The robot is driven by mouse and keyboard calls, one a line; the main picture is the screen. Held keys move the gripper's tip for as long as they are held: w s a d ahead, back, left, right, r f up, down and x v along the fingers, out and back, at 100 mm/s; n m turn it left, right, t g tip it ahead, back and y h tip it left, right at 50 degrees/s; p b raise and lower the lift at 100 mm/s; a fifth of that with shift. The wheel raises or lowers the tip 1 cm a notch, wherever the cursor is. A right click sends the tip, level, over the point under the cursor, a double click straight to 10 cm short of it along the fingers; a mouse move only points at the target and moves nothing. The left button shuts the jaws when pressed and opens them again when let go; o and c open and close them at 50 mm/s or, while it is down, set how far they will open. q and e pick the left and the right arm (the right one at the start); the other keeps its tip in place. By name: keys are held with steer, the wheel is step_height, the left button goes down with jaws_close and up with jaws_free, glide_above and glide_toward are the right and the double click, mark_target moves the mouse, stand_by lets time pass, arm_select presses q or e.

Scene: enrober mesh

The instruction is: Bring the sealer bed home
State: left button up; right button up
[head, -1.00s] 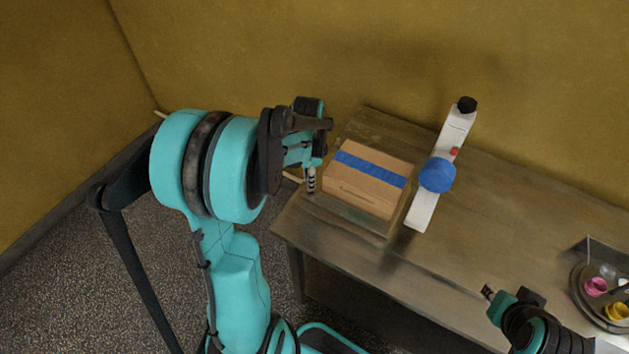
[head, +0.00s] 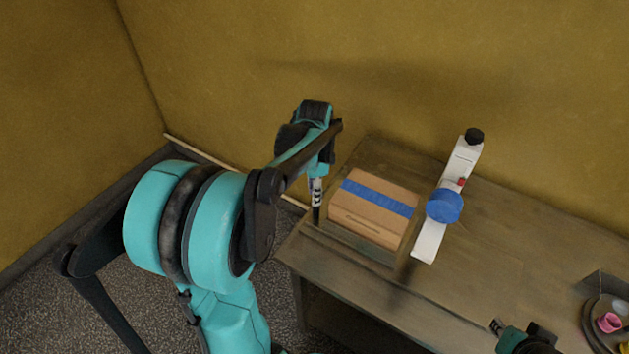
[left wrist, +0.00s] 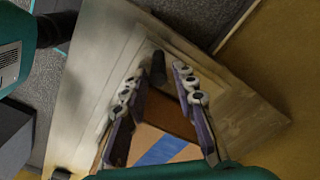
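A brown carton (head: 372,208) with a blue tape stripe lies on the low wooden sealer bed (head: 352,243) at the table's left end. A white sealer arm (head: 430,240) with a blue round part (head: 444,205) stands just right of the carton. My left gripper (head: 317,198) points down at the carton's left. In the left wrist view its fingers (left wrist: 156,78) are apart, with a dark upright peg (left wrist: 158,68) showing between their tips; contact cannot be told. The carton (left wrist: 165,145) shows beyond the fingers. My right gripper (head: 497,326) is at the bottom right, its opening unclear.
The wooden table (head: 500,260) is clear between the sealer arm and a dark round tray (head: 590,325) with a pink cup (head: 608,322) at the right edge. The yellow wall (head: 400,70) stands close behind the table.

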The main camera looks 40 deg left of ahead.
arm_select(q)
step_height(320, 180, up, 6)
steer(key=shift+f, duration=0.25)
stand_by(0.4)
steer(key=s+d+f+n+t+b, duration=0.1)
steer(key=s+d+n+t, duration=0.2)
steer(key=d, duration=0.5)
steer(key=s+d+f+n+t, duration=0.2)
steer(key=s+d+n+t, duration=0.2)
steer(key=d, duration=0.4)
steer(key=s+n, duration=0.1)
steer(key=s, duration=0.1)
steer(key=shift+s+f+b, duration=0.15)
steer(key=shift+s+b, duration=0.2)
steer(key=shift+s, duration=0.05)
stand_by(0.9)
